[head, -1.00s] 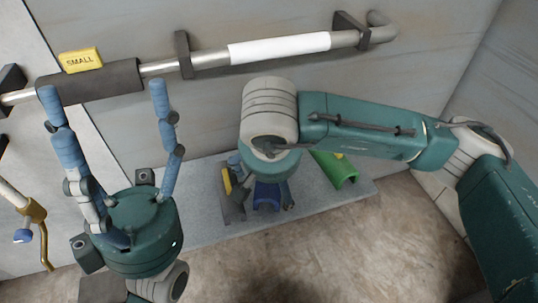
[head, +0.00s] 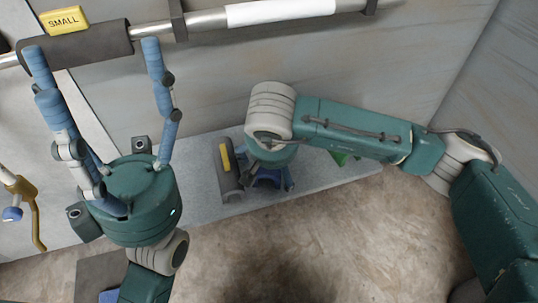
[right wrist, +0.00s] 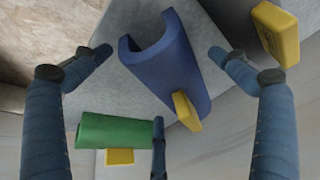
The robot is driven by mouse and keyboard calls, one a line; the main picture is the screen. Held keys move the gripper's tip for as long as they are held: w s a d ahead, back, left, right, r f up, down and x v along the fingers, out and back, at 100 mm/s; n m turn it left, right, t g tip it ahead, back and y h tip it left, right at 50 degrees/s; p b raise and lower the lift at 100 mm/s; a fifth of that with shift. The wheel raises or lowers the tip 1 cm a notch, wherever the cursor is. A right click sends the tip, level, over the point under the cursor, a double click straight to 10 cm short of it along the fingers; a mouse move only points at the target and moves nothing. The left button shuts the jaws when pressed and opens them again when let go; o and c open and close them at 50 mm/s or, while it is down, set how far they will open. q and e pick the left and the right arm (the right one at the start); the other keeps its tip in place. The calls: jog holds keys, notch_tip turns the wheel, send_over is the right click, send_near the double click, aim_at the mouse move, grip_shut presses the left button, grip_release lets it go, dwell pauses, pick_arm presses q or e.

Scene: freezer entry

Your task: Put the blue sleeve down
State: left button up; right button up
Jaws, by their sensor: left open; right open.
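The blue sleeve (right wrist: 172,62), a half-round channel with a yellow tab, lies on the grey slab (right wrist: 118,88) in the right wrist view. In the head view it is mostly hidden under my right wrist, with some blue (head: 267,179) showing. My right gripper (right wrist: 160,54) is open around the sleeve, with gaps between its fingers and the sleeve's sides. In the head view it (head: 271,178) points down at the slab, mostly hidden by its own wrist. My left gripper (head: 92,48) is open and empty, fingers up, in front of the wall rail.
A dark grey sleeve (head: 231,182) with a yellow tab lies left of the blue one. A green sleeve (right wrist: 125,130) lies on the other side. The metal rail (head: 205,22) carries a dark sleeve (head: 95,45) and a yellow SMALL tag (head: 63,20). Bare floor lies in front.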

jog(key=c, duration=1.3)
jog(key=shift+r, duration=0.1)
jog(key=shift+c, duration=0.3)
